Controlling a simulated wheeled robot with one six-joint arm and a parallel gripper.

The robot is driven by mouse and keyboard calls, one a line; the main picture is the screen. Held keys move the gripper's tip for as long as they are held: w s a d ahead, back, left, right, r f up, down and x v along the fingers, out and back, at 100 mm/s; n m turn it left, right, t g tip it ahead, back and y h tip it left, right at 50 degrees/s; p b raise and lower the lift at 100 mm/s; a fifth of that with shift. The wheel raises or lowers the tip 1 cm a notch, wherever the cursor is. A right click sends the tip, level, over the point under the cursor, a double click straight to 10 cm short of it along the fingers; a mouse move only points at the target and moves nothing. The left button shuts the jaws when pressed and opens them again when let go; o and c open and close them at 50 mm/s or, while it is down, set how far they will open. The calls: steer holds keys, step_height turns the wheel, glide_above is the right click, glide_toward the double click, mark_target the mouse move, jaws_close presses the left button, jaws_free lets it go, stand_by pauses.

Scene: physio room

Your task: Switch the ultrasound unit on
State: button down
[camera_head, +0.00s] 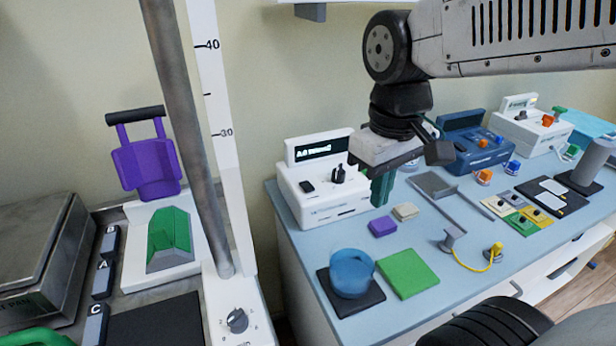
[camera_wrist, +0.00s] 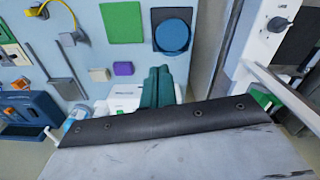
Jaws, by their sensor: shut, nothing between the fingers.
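Three box-shaped units stand along the back of the blue table, and I cannot read which one is the ultrasound unit. The nearest is a white unit (camera_head: 322,205) with a lit display (camera_head: 318,148), a black rocker switch (camera_head: 307,187) and a black knob (camera_head: 338,174). Behind it stand a blue unit (camera_head: 472,152) and another white unit (camera_head: 522,132). My gripper (camera_head: 380,201) has green fingers, shut and empty, just right of the nearest white unit; I cannot tell whether they touch it. The shut fingers also show in the wrist view (camera_wrist: 158,72).
A purple block (camera_head: 382,226), a beige block (camera_head: 405,211), a green pad (camera_head: 407,273) and a blue round dish (camera_head: 351,271) on a dark mat lie in front. A metal pole (camera_head: 185,120) and a white height scale (camera_head: 218,130) stand upright at left.

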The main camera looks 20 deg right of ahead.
steer(key=w+a+n, duration=0.1)
steer(key=w+n, duration=0.7)
steer(key=w, duration=0.3)
steer(key=w+a+f+n, duration=0.1)
steer(key=w+a+n, duration=0.1)
steer(key=w+n, duration=0.5)
steer(key=w, duration=0.4)
steer(key=shift+f+n, duration=0.25)
steer(key=shift+n, duration=0.15)
steer(key=shift+w, duration=0.1)
steer(key=shift+w+r, duration=0.25)
steer(key=shift+w, duration=0.35)
